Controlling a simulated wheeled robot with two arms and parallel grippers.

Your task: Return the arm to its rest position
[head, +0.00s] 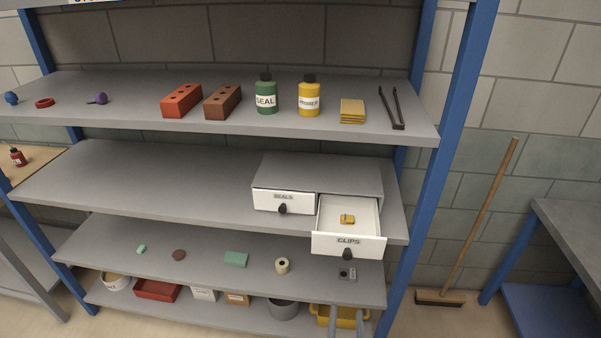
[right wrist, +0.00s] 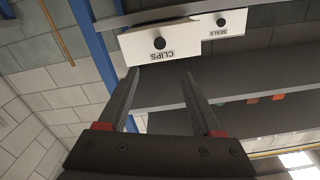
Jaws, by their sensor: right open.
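My right gripper (head: 346,314) shows at the bottom edge of the head view, in front of the lowest shelf and below the open clips drawer (head: 348,244). In the right wrist view its two fingers (right wrist: 160,76) are spread apart with nothing between them. The clips drawer front (right wrist: 160,43) lies just beyond the fingertips there, apart from them as far as I can tell. The drawer is pulled out and holds a small yellow item (head: 347,219). The seals drawer (head: 283,201) beside it is shut. My left gripper is not in view.
The upper shelf (head: 230,124) bears hollow bricks (head: 182,100), a green bottle (head: 266,96), a yellow bottle (head: 309,98) and black tongs (head: 391,107). A blue post (head: 440,165) stands right of the drawers. A broom (head: 482,220) leans on the wall. A yellow bin (head: 322,316) sits low.

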